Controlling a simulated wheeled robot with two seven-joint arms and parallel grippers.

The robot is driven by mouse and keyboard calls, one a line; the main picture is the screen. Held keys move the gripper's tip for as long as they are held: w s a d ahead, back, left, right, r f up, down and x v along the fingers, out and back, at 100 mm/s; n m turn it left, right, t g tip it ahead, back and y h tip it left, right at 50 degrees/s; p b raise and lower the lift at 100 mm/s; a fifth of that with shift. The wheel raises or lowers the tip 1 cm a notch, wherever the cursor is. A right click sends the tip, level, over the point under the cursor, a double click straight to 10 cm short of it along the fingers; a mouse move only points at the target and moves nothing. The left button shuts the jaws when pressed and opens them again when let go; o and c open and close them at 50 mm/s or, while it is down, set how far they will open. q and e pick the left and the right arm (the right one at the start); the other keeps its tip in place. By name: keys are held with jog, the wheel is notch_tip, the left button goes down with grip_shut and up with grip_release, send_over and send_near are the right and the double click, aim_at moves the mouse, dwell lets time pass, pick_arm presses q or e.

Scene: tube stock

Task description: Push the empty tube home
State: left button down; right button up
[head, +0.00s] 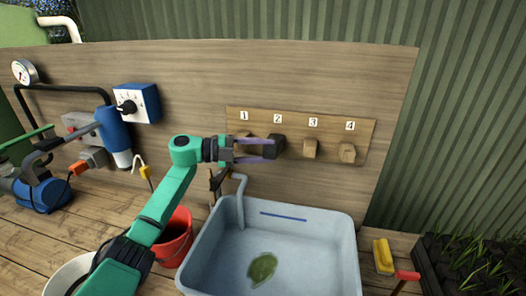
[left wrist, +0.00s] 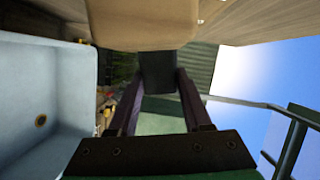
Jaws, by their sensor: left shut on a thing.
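A wooden strip (head: 365,130) on the upright board carries a row of blocks under the labels 1, 2, 3 and 4. The block under label 2 is dark (head: 277,144); the blocks under 3 (head: 310,148) and 4 (head: 347,153) are light wood. My left gripper (head: 266,148) reaches in from the left across position 1, its fingers shut on the dark block. The left wrist view shows the dark block (left wrist: 158,73) between the two fingers. The block under 1 (head: 242,150) is partly hidden by my gripper. I cannot tell which piece is the empty tube.
A pale blue basin (head: 213,245) with a green leaf (head: 262,268) in it stands below the strip. A red bucket (head: 174,240) is left of it. A blue-and-white dial box (head: 137,103) sits on the board. A yellow-handled brush (head: 383,256) lies right of the basin.

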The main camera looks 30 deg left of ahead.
pick_arm(q)
jog(key=shift+w+a+f, duration=0.1)
dwell(0.3)
jog(key=shift+c, duration=1.6)
grip_release()
jog(key=shift+o, duration=0.3)
jog(key=shift+w+a+f, duration=0.1)
jog(key=shift+w+f, duration=0.1)
jog(key=shift+w, duration=0.1)
jog(key=b+v, duration=0.5)
jog(key=v, duration=0.9)
jog(key=shift+a+b, duration=0.2)
jog(key=shift+b, duration=0.2)
jog(key=shift+s, duration=0.15)
